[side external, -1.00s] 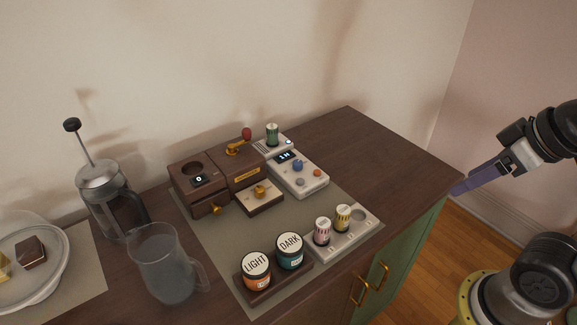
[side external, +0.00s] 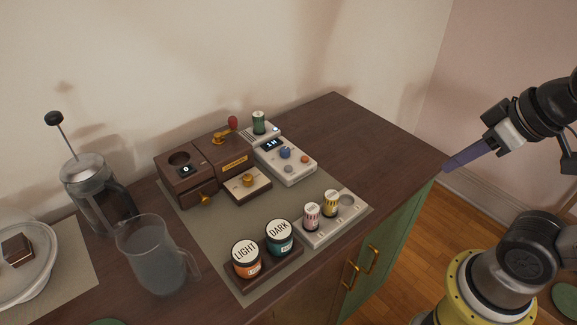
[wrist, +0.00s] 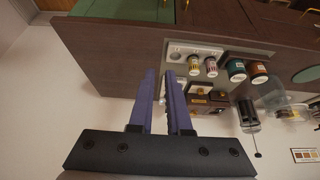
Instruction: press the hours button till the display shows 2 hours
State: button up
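A white control box (side external: 296,172) sits on the mat at the back of the counter. Its small dark display (side external: 271,143) appears to read 1H. Below the display are a blue knob (side external: 284,153), a grey button (side external: 289,168) and an orange button (side external: 304,159); their labels are too small to read. My gripper (side external: 450,167), with purple fingers, is off to the right by the counter's right corner, well apart from the box. In the wrist view the two fingers (wrist: 161,74) stand apart with nothing between them. They hide part of the area ahead.
A brown grinder (side external: 185,181) stands left of the box, with a green-striped canister (side external: 259,122) behind it. A white tray (side external: 347,226) with two small canisters and the LIGHT and DARK jars (side external: 280,237) are in front. The counter right of the box (side external: 370,145) is clear.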

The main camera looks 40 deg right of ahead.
grip_shut()
dwell(0.8)
dwell(0.5)
jog(key=w+a+r+m+t+y, duration=0.1)
jog(key=w+a+r+t, duration=0.15)
jog(key=w, duration=0.45)
jog(key=w+a+r+m+t+y, duration=0.1)
jog(key=w+a+r+m+t, duration=0.1)
jog(key=w+r, duration=0.35)
jog(key=w+a+r+m+t+y, duration=0.1)
jog(key=w+a+t, duration=0.1)
jog(key=w, duration=0.6)
jog(key=w+a+f+m+g+h, duration=0.1)
jog(key=w+a+f+m, duration=0.1)
jog(key=w+f, duration=0.3)
jog(key=w+a+f+m+g+h, duration=0.1)
jog(key=w+f, duration=0.4)
jog(key=f, duration=0.5)
jog(key=shift+w+a+m+g, duration=0.25)
jog(key=shift+a+m+g, duration=0.15)
jog(key=shift+a+g, duration=0.05)
